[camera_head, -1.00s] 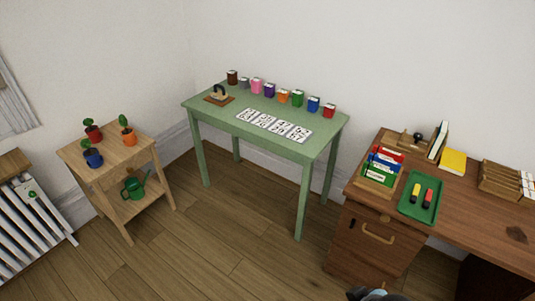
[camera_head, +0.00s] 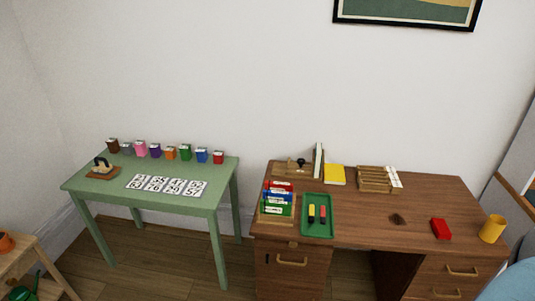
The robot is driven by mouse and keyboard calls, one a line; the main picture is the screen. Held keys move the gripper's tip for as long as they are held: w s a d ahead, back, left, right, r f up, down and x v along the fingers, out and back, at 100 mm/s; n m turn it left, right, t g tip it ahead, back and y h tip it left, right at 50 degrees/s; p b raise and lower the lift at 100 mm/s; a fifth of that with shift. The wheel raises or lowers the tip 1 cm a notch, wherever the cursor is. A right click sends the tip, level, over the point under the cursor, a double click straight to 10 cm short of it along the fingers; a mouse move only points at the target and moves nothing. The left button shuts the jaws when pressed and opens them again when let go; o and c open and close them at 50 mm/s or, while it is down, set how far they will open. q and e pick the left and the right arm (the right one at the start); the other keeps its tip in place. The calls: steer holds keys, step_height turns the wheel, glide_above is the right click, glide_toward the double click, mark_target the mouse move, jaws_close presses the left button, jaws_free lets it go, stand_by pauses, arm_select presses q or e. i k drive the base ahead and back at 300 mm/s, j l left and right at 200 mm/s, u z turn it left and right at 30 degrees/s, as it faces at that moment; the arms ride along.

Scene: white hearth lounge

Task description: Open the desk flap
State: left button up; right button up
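A brown wooden desk (camera_head: 350,222) stands against the wall at centre right. Its left pedestal has a front panel (camera_head: 290,280) with a brass-coloured handle (camera_head: 291,262), which looks closed. A small fitting (camera_head: 293,244) sits above that panel, near the desk's top edge. I cannot tell for sure which part is the flap. The lower part of the panel is cut off by the picture's bottom edge. Neither of my grippers is in view.
The desk top bears a file rack (camera_head: 277,202), a green tray (camera_head: 318,232), a red block (camera_head: 441,229) and a yellow cup (camera_head: 492,229). A green table (camera_head: 110,193) stands left. A pale blue rounded thing (camera_head: 515,283) fills the lower right corner. Floor shows between table and desk.

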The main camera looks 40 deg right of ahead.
mark_target(286, 268)
steer(key=z, duration=1.35)
